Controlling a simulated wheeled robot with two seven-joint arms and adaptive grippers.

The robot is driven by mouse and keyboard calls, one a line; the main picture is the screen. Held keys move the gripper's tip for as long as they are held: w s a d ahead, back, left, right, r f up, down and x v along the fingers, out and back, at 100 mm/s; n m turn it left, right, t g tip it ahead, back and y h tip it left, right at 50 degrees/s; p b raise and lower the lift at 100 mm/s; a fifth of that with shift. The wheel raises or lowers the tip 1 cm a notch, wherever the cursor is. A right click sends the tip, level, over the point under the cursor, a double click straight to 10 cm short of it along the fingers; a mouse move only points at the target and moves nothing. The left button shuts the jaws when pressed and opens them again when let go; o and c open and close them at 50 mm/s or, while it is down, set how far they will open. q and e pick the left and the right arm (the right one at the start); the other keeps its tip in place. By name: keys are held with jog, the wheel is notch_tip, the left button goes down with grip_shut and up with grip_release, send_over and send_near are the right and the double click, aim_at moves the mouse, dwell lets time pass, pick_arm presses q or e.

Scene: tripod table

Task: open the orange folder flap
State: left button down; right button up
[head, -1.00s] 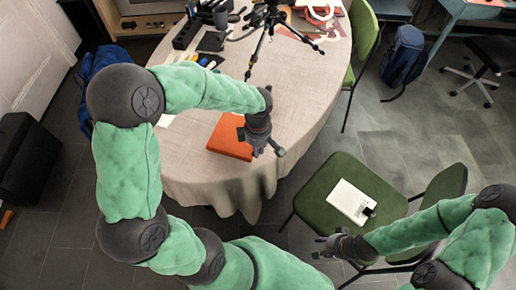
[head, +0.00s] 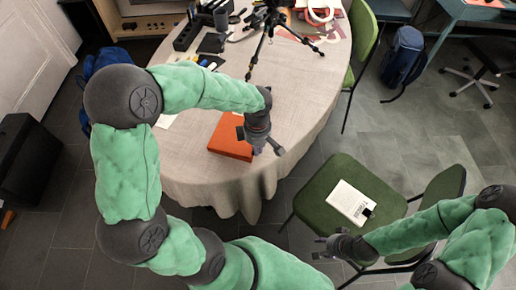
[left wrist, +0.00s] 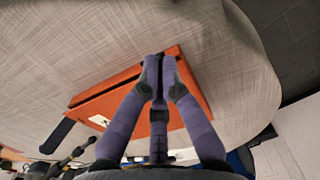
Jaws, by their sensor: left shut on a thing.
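The orange folder (head: 229,139) lies on the cloth-covered round table (head: 300,110), near its front edge. It also shows in the left wrist view (left wrist: 110,97). My left gripper (head: 262,149) is at the folder's right side. In the left wrist view its two fingers (left wrist: 160,78) are close together at the folder's edge, shut on the folder flap. The fingers and the wrist hide part of the folder, so how far the flap is lifted cannot be told. My right gripper (head: 320,248) is away from the table, beside the green chair; its fingers are too small to read.
A black tripod (head: 268,38) stands on the table behind the folder, with dark gadgets (head: 205,28) to its left. A green chair (head: 318,190) holds a white book (head: 350,202). A blue backpack (head: 404,56) is on the floor. The table's right side is bare.

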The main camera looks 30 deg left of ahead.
pick_arm(q)
jog(key=shift+a+r+p, duration=0.15)
jog(key=shift+r+p, duration=0.35)
jog(key=shift+r, duration=0.45)
jog(key=c, duration=2)
grip_release()
jog(key=shift+a+r+p, duration=0.2)
jog(key=shift+r+p, duration=0.2)
jog(key=shift+r, duration=0.1)
jog(key=shift+a+r+p, duration=0.15)
jog(key=shift+r+p, duration=0.25)
jog(key=shift+r, duration=0.1)
jog(key=shift+s+a+r, duration=0.1)
jog(key=shift+r, duration=0.15)
jog(key=shift+a+r+p, duration=0.3)
jog(key=shift+r+p, duration=0.25)
jog(key=shift+r, duration=0.05)
jog(key=shift+a+r+p, duration=0.25)
jog(key=shift+r+p, duration=0.25)
jog(key=shift+r, duration=0.1)
jog(key=shift+s, duration=0.1)
jog(key=shift+a+r, duration=0.1)
jog(key=shift+r, duration=0.05)
